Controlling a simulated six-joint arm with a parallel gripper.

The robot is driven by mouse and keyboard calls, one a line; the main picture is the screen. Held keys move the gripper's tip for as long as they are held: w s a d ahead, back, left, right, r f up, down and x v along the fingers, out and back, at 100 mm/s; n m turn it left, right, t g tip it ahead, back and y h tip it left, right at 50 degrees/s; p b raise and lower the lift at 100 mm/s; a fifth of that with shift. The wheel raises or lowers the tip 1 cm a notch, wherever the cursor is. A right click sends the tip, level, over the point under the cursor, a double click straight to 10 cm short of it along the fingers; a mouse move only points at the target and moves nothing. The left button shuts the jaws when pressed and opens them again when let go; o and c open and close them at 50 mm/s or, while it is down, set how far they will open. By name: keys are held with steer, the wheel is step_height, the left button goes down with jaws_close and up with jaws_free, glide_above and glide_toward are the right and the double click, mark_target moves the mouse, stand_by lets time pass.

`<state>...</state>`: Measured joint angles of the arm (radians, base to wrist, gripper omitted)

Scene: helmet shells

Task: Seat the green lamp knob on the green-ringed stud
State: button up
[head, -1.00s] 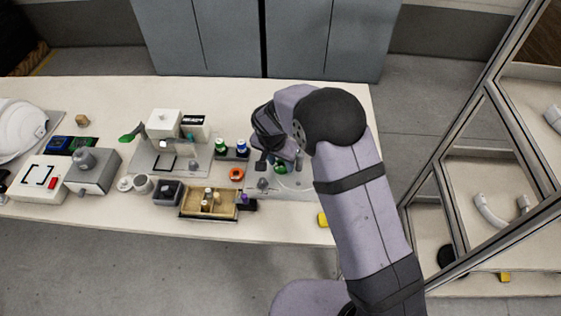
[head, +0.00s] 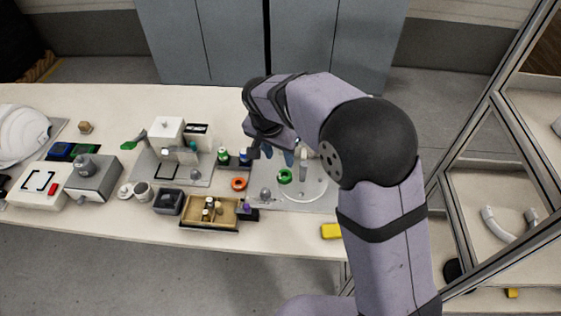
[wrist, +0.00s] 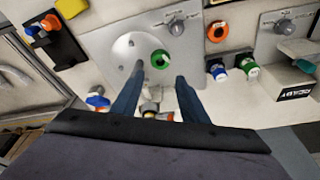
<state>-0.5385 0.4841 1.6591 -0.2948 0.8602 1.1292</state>
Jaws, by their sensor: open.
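A green ring-shaped piece (head: 285,176) with a dark centre sits on the pale round area of a grey plate (head: 262,201). It also shows in the wrist view (wrist: 160,59), just beyond my fingertips. I cannot tell whether it is the lamp knob seated on the stud or the stud's own ring. My gripper (wrist: 159,72) is open, with nothing visibly held between its blue fingers. In the head view my gripper (head: 279,155) is above and behind the green piece, apart from it. Part of the plate is hidden by my arm.
A pale upright post (wrist: 131,43) stands on the plate near the green piece. A grey knob (wrist: 176,26) is close by. An orange ring (head: 239,184), green-capped jar (head: 223,155) and blue-capped jar (head: 245,154) are to the left. A yellow block (head: 331,231) lies at the front edge.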

steer(key=shift+s+r, duration=0.1)
steer(key=shift+r, duration=0.3)
steer(key=s+d+f+n+g, duration=0.1)
steer(key=s+d+n, duration=0.1)
steer(key=s+d, duration=0.8)
steer(key=s+d+f+n+g+y, duration=0.1)
steer(key=s+d+f+n+g, duration=0.1)
steer(key=s+d, duration=0.8)
steer(key=shift+s+f+n, duration=0.3)
steer(key=shift+s+n, duration=0.1)
steer(key=shift+s, duration=0.65)
